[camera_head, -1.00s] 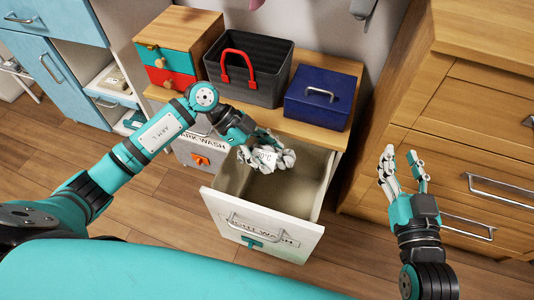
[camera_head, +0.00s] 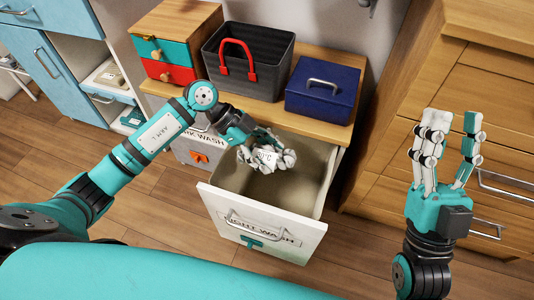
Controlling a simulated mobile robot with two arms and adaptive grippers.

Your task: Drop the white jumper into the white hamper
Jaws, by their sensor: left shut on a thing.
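The white hamper (camera_head: 262,226) is a pulled-out white drawer marked as light wash, with a handle, a teal mark on its front and an open beige inside. My right gripper (camera_head: 455,125) is open and empty, fingers pointing up, to the right of the hamper in front of the wooden drawers.
A dark-wash hamper (camera_head: 190,157) with an orange mark is beside the white one, partly behind my left arm. On the wooden top stand a black basket (camera_head: 270,77) with a red handle, a blue box (camera_head: 322,92) and a small drawer box (camera_head: 172,45). A wooden chest (camera_head: 490,95) stands at right.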

